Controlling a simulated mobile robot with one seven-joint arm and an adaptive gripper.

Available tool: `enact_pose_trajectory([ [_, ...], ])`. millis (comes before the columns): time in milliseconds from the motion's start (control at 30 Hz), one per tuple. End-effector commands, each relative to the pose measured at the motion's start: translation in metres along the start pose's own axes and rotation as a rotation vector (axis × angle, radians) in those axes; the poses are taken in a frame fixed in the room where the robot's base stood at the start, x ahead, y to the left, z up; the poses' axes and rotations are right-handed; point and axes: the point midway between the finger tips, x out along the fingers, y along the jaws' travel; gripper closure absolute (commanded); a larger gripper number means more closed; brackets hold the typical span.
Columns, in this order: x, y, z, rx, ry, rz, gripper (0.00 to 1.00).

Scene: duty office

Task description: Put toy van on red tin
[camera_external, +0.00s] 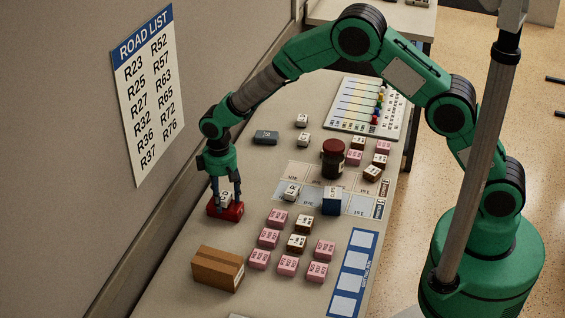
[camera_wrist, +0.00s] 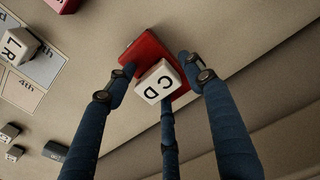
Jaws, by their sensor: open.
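In the external view the red tin (camera_external: 233,212) stands at the left side of the table, and the white piece (camera_external: 225,198) shows partly between my fingers. My gripper (camera_external: 226,197) points down over the tin. Its blue fingers (camera_wrist: 158,78) are open, spread around the white piece, with gaps visible beside it. Whether any finger touches the tin is hard to tell.
A brown box (camera_external: 217,268) stands in front of the red tin. Pink blocks (camera_external: 268,238) and a blue-and-white block (camera_external: 332,200) lie to the right. A dark red-capped jar (camera_external: 333,158) stands farther back. A dark grey block (camera_external: 265,138) lies behind, with the wall on the left.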

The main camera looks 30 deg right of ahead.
Motion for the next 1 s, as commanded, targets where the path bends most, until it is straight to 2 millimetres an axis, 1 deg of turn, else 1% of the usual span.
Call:
enact_pose_trajectory([
  [167, -0.005, 0.0, 0.0, 0.0, 0.0, 0.0, 0.47],
  [333, -0.02, 0.0, -0.001, 0.0, 0.002, 0.0, 0.47],
  [467, -0.039, 0.0, -0.001, 0.0, 0.002, 0.0, 0.47],
  [800, -0.095, 0.0, 0.0, 0.0, 0.002, 0.0, 0.47],
  [1000, -0.115, 0.0, 0.0, 0.0, 0.0, 0.0, 0.47],
])
